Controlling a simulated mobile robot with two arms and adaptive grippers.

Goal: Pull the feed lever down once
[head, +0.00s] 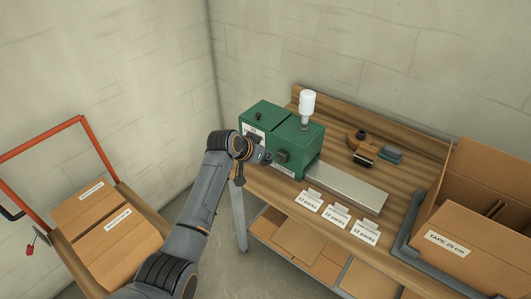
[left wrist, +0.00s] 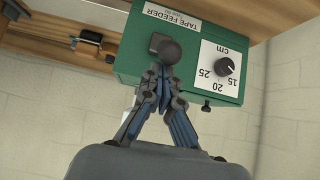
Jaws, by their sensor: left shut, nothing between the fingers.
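The green tape feeder (head: 300,146) stands at the left end of the wooden bench. It fills the top of the left wrist view (left wrist: 130,62), upside down. Its feed lever appears to be the dark ball-ended handle (left wrist: 168,50) by a dark square block, just beyond my fingertips; in the head view my gripper largely hides it. My left gripper (head: 265,159) is at the feeder's front, fingers shut and empty. In the left wrist view its fingertips (left wrist: 163,74) meet at or just short of the ball; I cannot tell whether they touch. My right gripper is out of view.
A dial (left wrist: 225,66) marked 15, 20, 25 sits beside the lever. A metal plate (head: 346,188) extends right of the feeder, with several "12 packs" cards in front. An open carton (head: 465,240) stands at right. A cart with boxes (head: 118,238) is at left.

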